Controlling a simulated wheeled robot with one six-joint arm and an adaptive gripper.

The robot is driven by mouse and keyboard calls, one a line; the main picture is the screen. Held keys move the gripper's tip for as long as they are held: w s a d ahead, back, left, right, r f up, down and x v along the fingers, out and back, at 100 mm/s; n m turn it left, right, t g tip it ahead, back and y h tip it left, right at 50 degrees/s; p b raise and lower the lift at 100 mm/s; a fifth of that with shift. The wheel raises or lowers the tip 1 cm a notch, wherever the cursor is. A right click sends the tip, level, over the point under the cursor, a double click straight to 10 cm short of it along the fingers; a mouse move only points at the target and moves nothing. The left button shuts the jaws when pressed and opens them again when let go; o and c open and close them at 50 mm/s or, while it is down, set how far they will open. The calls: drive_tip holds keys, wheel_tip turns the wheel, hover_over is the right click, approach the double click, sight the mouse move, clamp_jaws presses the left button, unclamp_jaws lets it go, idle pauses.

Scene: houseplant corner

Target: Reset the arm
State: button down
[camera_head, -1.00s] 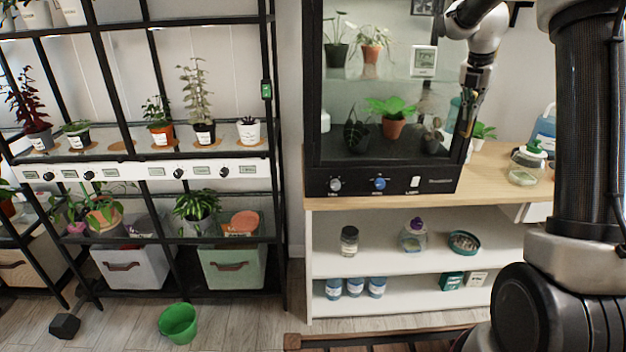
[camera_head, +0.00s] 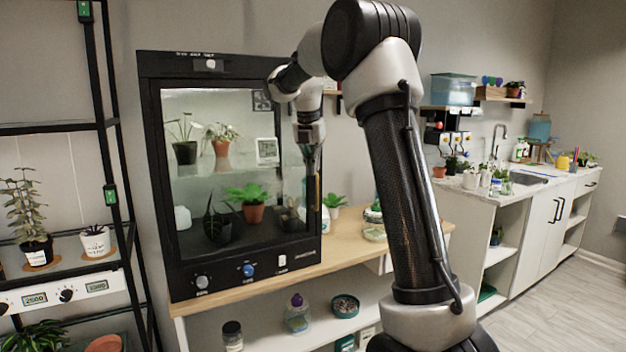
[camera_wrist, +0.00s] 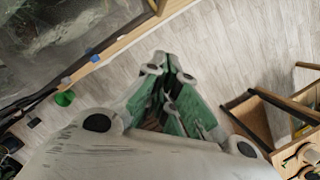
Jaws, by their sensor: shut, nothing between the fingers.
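My gripper (camera_head: 314,196) hangs pointing down, just in front of the right edge of the glass-fronted cabinet (camera_head: 157,180). Its fingers are closed with nothing between them. In the wrist view my gripper (camera_wrist: 160,62) shows above the pale floor, its green-and-grey fingers drawn together. My arm is bent, rising at the centre of the head view and reaching left to the gripper. I cannot tell if the gripper touches the cabinet; it seems apart from it.
A wooden counter (camera_head: 290,272) runs under the cabinet. A plant rack (camera_head: 60,128) stands left, a white sink counter (camera_head: 530,195) right. In the wrist view lie a green bucket (camera_wrist: 65,98) and wooden furniture (camera_wrist: 248,118). Floor between is clear.

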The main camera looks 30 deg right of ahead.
drive_tip(key=s+a+f+m+t, duration=0.1)
drive_tip(key=s+a+f+m, duration=0.1)
drive_tip(key=s+m, duration=0.6)
drive_tip(key=s+a+f+m+y, duration=0.1)
drive_tip(key=s+a+f+m, duration=0.1)
drive_tip(key=s+m, duration=0.7)
drive_tip(key=s+a+f+m+t+y, duration=0.1)
drive_tip(key=s+m, duration=0.8)
drive_tip(key=s, duration=1.1)
drive_tip(key=a+f, duration=0.1)
drive_tip(key=a, duration=0.1)
drive_tip(key=shift+s+a+t, duration=0.3)
drive_tip(key=shift+a, duration=0.05)
drive_tip(key=shift+m, duration=0.3)
